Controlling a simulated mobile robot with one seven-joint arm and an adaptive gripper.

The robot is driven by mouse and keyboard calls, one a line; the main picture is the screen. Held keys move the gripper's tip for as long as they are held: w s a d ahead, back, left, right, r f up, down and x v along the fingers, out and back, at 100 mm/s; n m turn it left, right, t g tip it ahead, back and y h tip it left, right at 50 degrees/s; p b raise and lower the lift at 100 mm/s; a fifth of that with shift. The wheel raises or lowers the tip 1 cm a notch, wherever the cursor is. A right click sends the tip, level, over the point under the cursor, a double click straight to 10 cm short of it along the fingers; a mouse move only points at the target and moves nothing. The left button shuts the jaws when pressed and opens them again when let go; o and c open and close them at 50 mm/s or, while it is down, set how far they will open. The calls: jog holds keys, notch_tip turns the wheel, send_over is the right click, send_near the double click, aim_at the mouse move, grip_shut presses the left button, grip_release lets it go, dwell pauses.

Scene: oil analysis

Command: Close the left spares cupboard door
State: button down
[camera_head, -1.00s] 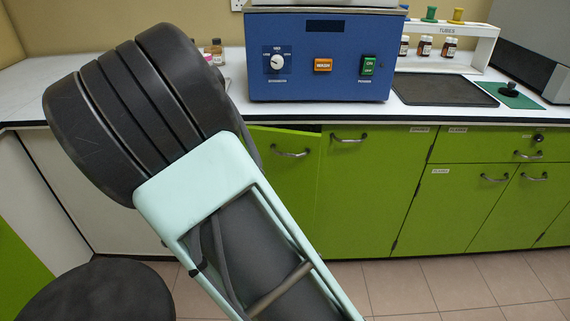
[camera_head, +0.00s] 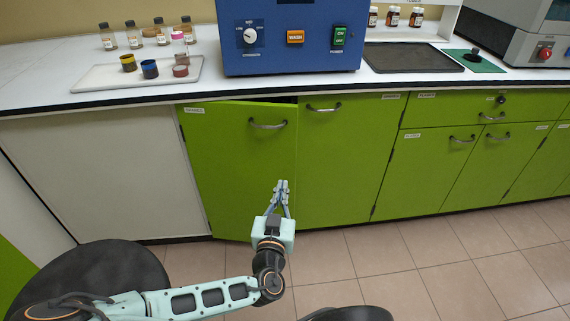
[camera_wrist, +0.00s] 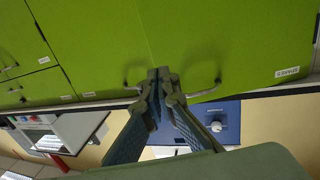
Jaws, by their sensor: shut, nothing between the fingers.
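The left spares cupboard door (camera_head: 235,160) is green, with a label at its top left and a curved metal handle (camera_head: 268,124) near its top right. It stands slightly ajar; a dark gap shows along its top right edge. My gripper (camera_head: 281,184) is shut and empty, in front of the door's right edge and below its handle. I cannot tell whether the fingertips touch it. In the wrist view, upside down, the shut fingertips (camera_wrist: 158,76) appear near the seam between this door (camera_wrist: 235,40) and its neighbour (camera_wrist: 100,40).
The neighbouring green door (camera_head: 340,165) looks shut. The white worktop (camera_head: 40,95) above carries a blue machine (camera_head: 290,40) and a tray (camera_head: 100,75) with small jars. A dark round stool seat (camera_head: 95,280) stands at lower left. The tiled floor (camera_head: 440,250) at right is clear.

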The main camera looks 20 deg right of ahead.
aim_at(289, 150)
jog(key=b+x, duration=0.2)
jog(key=x, duration=1.2)
jog(key=shift+w, duration=0.1)
jog(key=x, duration=0.6)
jog(key=b+x, duration=0.1)
jog(key=x, duration=0.2)
jog(key=shift+w+a+r, duration=0.15)
jog(key=shift+a+r, duration=0.1)
jog(key=shift+r, duration=0.05)
jog(key=shift+d+r, duration=0.1)
